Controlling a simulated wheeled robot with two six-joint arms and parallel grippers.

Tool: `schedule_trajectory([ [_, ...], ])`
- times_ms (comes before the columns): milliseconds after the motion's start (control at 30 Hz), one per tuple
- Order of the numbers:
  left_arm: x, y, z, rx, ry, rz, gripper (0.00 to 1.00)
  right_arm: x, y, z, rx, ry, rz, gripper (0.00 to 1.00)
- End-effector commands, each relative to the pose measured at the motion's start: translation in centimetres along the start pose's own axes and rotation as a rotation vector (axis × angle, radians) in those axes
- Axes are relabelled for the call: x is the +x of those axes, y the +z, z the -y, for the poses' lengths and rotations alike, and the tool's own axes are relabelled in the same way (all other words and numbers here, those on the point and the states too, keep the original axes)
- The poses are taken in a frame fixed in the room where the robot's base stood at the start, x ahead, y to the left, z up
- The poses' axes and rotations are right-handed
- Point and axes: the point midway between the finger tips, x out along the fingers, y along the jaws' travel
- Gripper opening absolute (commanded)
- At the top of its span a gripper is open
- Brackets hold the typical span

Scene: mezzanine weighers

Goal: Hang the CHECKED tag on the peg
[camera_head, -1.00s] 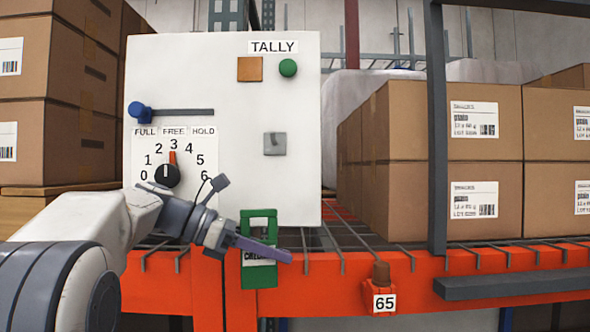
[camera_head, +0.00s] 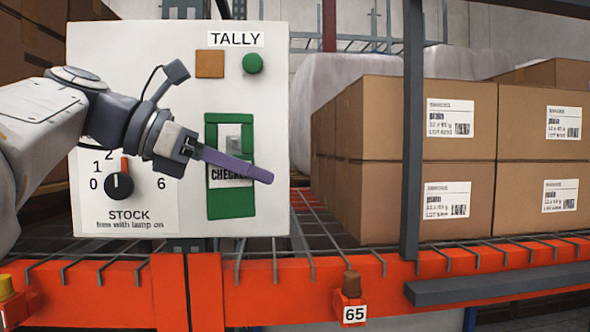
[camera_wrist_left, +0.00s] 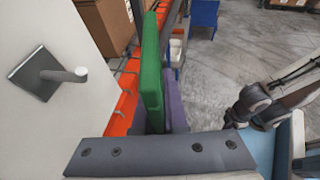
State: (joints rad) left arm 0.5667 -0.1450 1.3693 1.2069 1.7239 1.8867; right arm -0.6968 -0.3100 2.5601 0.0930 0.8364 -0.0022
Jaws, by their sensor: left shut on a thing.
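The CHECKED tag (camera_head: 231,207) is a green frame with an opening in its upper part and a white label, partly covered by my fingers. My left gripper (camera_head: 232,165) is shut on it, holding it upright in front of the white panel. The peg (camera_head: 233,143) shows through the tag's opening in the head view. In the wrist view the peg (camera_wrist_left: 68,76) sticks out from a square grey plate, and the tag (camera_wrist_left: 152,72) stands clear of its tip, with a gap between. A dark arm part at the right of the wrist view seems to be my right arm; its jaws cannot be made out.
The TALLY panel (camera_head: 110,50) carries an orange square (camera_head: 210,64), a green button (camera_head: 253,63) and a STOCK dial (camera_head: 119,186). An orange beam (camera_head: 290,285) runs below. Stacked cartons (camera_head: 380,200) and a grey upright (camera_head: 412,130) stand to the right.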

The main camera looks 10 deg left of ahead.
Motion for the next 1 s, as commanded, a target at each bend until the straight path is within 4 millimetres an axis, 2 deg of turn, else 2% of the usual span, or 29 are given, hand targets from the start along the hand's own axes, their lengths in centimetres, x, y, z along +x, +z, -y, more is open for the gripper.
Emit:
schedule_trajectory([
  [1000, 1.5, 0.2, -6.0, 0.000, 0.001, 0.001, 0.00, -0.8, 0.0, 0.1, 0.000, 0.000, 0.000, 0.00],
])
